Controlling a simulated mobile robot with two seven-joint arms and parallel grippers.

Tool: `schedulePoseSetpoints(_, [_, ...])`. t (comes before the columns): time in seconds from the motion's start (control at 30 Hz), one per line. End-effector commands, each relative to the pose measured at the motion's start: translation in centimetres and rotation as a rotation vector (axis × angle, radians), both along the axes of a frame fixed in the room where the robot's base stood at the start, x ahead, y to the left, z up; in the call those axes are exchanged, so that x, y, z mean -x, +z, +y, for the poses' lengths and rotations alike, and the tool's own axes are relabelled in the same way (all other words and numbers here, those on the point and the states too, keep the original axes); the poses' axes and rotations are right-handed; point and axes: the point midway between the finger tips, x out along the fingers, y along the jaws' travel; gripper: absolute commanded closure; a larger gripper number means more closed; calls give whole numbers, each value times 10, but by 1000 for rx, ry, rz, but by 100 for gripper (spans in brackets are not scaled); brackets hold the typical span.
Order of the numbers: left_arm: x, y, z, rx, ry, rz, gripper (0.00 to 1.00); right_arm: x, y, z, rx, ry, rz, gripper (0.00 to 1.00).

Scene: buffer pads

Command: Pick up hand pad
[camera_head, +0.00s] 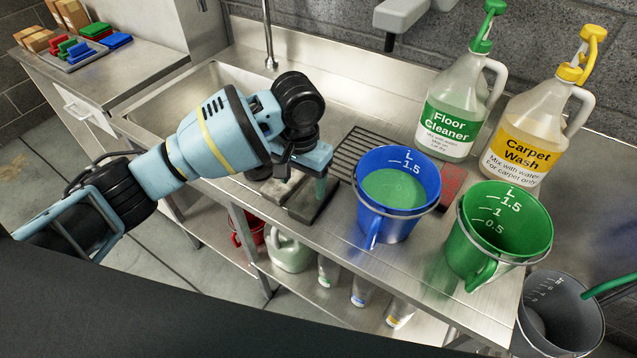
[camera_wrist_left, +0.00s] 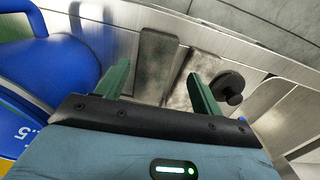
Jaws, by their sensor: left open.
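My left gripper (camera_head: 304,182) is open and empty above the steel counter, just left of the blue bucket. It also shows in the left wrist view (camera_wrist_left: 158,78), with its two green fingers spread. Under it lies a flat dark grey pad (camera_head: 312,207), which shows between the fingers in the left wrist view (camera_wrist_left: 156,58). Beside it is a lighter, mottled grey pad (camera_wrist_left: 205,68) with a black round knob (camera_wrist_left: 230,86), partly behind the right finger. I cannot tell which one is the hand pad. My right gripper is not in view.
The blue bucket (camera_head: 393,218) stands close on the right, then a green bucket (camera_head: 497,245). Floor cleaner (camera_head: 455,90) and carpet wash (camera_head: 530,125) jugs stand behind. A red pad (camera_head: 452,181) lies between the buckets. A sink (camera_head: 190,100) lies behind my arm.

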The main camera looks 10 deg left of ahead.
Motion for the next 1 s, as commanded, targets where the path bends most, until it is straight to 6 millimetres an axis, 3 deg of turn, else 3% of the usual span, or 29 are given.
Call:
schedulePoseSetpoints(0.3, [1,-20,0,1,0,4,33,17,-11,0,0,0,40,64])
schedulePoseSetpoints(0.57, [2,-29,0,1,-1,0,33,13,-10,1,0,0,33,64])
schedulePoseSetpoints(1.0, [11,-78,0,0,0,1,33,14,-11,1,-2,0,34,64])
